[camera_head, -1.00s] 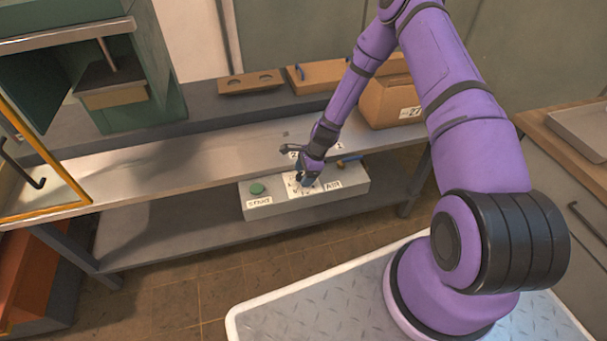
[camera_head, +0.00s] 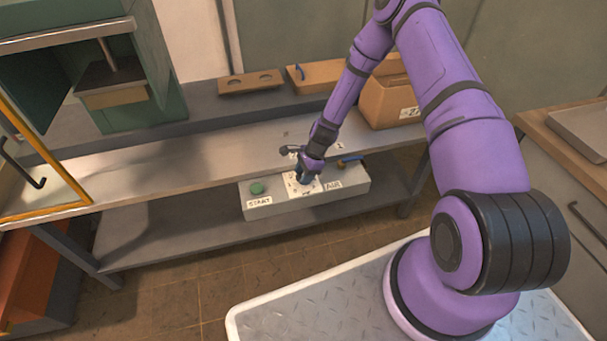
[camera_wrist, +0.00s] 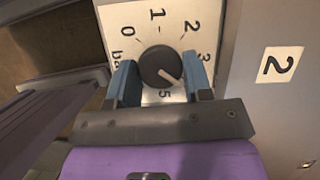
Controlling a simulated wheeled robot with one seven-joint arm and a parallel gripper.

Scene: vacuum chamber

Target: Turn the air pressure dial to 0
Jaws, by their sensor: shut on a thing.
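The air pressure dial is a round black knob (camera_wrist: 158,68) on a white scale plate (camera_wrist: 120,18) in the wrist view. Its numbers 0, 1, 2, 3 and 5 show; the place between 3 and 5 is hidden by a finger. The knob's white mark points to the lower right, between 3 and 5. My gripper (camera_wrist: 160,60) has its two blue fingers shut on the knob, one on each side. In the head view my gripper (camera_head: 303,178) reaches down to the grey control box (camera_head: 285,203) and covers the knob.
A cardboard box (camera_head: 388,103) stands behind my arm.

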